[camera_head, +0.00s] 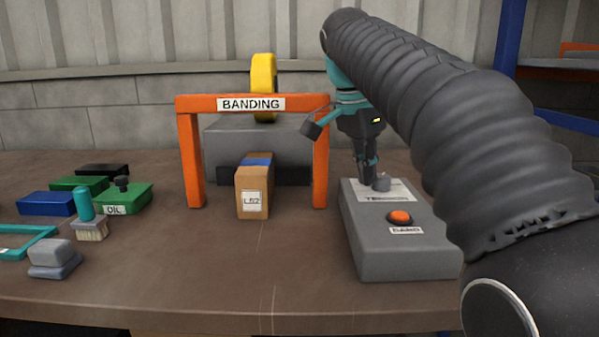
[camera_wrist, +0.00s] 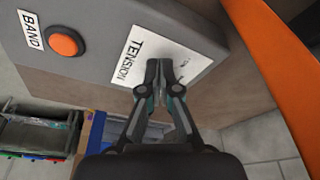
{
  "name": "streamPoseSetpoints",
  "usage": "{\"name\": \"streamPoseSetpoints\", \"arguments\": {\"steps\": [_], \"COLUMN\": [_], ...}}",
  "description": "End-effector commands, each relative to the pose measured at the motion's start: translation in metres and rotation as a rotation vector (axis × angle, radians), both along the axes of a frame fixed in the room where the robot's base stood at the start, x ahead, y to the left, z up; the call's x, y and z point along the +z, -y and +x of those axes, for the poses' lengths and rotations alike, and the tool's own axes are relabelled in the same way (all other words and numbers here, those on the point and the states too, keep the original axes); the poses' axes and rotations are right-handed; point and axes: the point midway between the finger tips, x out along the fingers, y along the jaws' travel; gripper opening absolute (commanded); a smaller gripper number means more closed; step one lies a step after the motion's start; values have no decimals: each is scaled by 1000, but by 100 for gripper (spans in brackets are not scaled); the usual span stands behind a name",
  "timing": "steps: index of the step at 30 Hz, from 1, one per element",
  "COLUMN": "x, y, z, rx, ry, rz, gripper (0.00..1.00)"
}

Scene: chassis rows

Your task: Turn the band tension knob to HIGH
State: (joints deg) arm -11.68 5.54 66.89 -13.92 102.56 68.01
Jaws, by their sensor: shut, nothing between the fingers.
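The tension knob (camera_head: 382,183) is a small grey knob on the white TENSION label (camera_head: 362,192) at the far end of the grey control box (camera_head: 405,258). My gripper (camera_head: 368,181) points down with its fingertips close beside the knob, on its left; I cannot tell whether they touch it. In the wrist view my gripper (camera_wrist: 163,65) is shut and empty over the TENSION label (camera_wrist: 140,52). There the fingers mostly hide the knob, so its setting cannot be read. An orange button (camera_head: 400,217) with its own label sits nearer on the box.
An orange BANDING frame (camera_head: 190,150) stands left of the box, with a labelled brown carton (camera_head: 254,190) under it. A yellow roll (camera_head: 263,80) stands behind the frame. The front middle of the bench is clear.

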Motion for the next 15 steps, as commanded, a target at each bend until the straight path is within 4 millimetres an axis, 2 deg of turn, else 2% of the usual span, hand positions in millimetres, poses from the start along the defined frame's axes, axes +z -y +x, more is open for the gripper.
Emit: {"name": "streamPoseSetpoints", "arguments": {"steps": [15], "x": [1], "y": [-2], "z": [7], "rx": [-1], "ry": [0], "rz": [0], "gripper": [0]}}
